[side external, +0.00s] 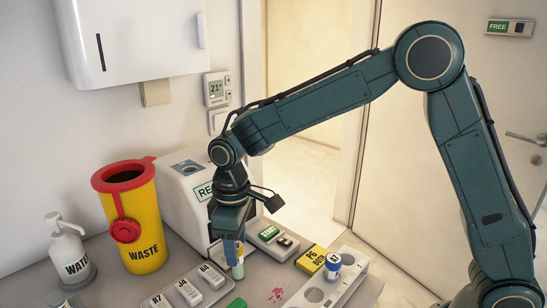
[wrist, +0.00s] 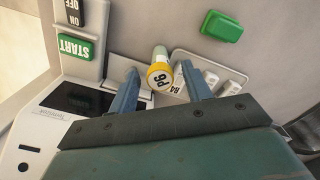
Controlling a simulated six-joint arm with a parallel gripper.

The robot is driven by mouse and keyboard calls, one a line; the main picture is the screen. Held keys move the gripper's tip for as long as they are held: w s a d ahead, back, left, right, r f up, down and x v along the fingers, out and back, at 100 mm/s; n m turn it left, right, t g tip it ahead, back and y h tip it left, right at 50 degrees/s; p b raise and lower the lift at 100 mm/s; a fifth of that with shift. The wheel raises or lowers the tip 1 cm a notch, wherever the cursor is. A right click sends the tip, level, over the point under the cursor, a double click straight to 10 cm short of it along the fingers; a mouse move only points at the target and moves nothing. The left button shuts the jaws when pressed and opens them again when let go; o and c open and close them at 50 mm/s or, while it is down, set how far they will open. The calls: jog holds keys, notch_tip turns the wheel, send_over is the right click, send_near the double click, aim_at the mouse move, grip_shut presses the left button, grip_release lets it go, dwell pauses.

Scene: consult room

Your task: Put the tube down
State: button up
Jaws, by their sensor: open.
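The tube has a yellow cap marked P6 (wrist: 160,76) and a pale green body (wrist: 160,53). In the wrist view its cap shows between the two fingers of my gripper (wrist: 160,88), with gaps on both sides. In the side view my gripper (side external: 232,258) points down over the table, and the tube's lower part (side external: 238,271) shows just below the fingers, roughly upright. The gripper is open. The fingers hide the cap in the side view, and I cannot tell whether the tube's foot touches the surface.
A tray of labelled white blocks (side external: 187,292) lies left of the tube, a green block (side external: 237,303) in front. A START panel (side external: 268,233), a yellow P6 BOTH block (side external: 311,258) and a rack (side external: 346,287) with a blue-capped tube (side external: 333,261) are right. A waste bin (side external: 145,235) stands left.

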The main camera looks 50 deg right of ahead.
notch_tip(320, 180, up, 11)
dwell(0.5)
jog(key=shift+r, duration=0.1)
dwell(0.4)
jog(key=s+d+r+m+t, duration=0.2)
jog(key=s+d+r, duration=0.1)
jog(key=s+d, duration=0.3)
jog(key=s+d+r+m+t, duration=0.1)
jog(key=s+d+r+m, duration=0.15)
jog(key=s+d, duration=0.3)
jog(key=s+d+f+m+t, duration=0.1)
jog(key=s+d+f, duration=0.1)
jog(key=s, duration=0.4)
jog(key=s+d+f+m+t, duration=0.1)
jog(key=s+d, duration=0.2)
jog(key=s, duration=0.4)
jog(key=shift+f+t, duration=0.3)
jog(key=shift+f, duration=0.1)
jog(key=shift+o, duration=0.4)
jog(key=shift+d, duration=0.1)
